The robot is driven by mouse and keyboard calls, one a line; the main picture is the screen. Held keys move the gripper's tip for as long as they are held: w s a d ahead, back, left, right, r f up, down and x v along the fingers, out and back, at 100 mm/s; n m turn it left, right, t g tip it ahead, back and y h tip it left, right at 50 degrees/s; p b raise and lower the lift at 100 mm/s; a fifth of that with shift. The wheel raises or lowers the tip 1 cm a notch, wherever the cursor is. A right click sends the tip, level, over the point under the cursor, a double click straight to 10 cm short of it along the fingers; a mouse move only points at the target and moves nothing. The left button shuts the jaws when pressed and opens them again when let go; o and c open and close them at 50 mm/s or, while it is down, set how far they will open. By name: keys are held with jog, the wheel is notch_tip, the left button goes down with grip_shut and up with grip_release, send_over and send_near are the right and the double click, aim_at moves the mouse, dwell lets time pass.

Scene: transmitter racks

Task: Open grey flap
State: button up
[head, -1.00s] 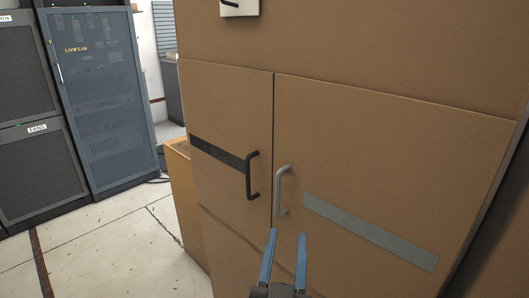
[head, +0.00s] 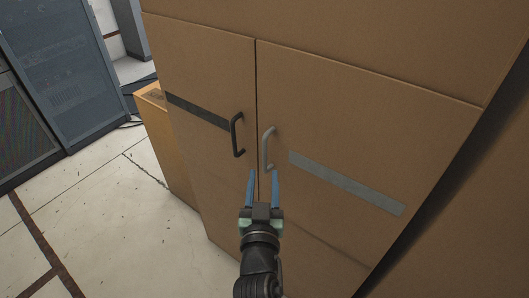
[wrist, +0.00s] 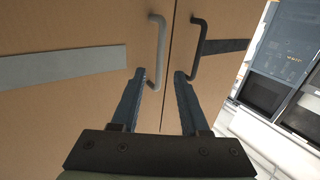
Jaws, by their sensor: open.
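The grey flap (head: 365,150) is the right-hand door of a brown cabinet, marked by a grey strip (head: 345,182) and a grey bar handle (head: 268,149) at its left edge. It looks shut. My gripper (head: 263,176) is open, with blue fingers, just below the grey handle in the head view. In the wrist view the grey handle (wrist: 155,50) stands ahead of the fingers, its lower end close to the left fingertip in the picture. Nothing is between the fingers; I cannot tell whether the fingertip touches the handle.
The left door (head: 205,75) has a black strip and a black handle (head: 236,135) close beside the grey one; in the wrist view this black handle (wrist: 200,48) is by the other finger. Dark racks (head: 65,65) stand at left. Floor (head: 120,215) at left is clear.

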aim_at(265, 157)
jog(key=w+p, duration=0.1)
jog(key=w, duration=0.1)
jog(key=w+p, duration=0.1)
jog(key=w, duration=0.1)
jog(key=shift+w+d+r, duration=0.1)
jog(key=shift+d+r, duration=0.05)
jog(key=shift+r, duration=0.05)
jog(key=shift+w+f+p, duration=0.15)
jog(key=shift+w+p, duration=0.4)
jog(key=shift+w, duration=0.5)
grip_shut()
dwell(0.5)
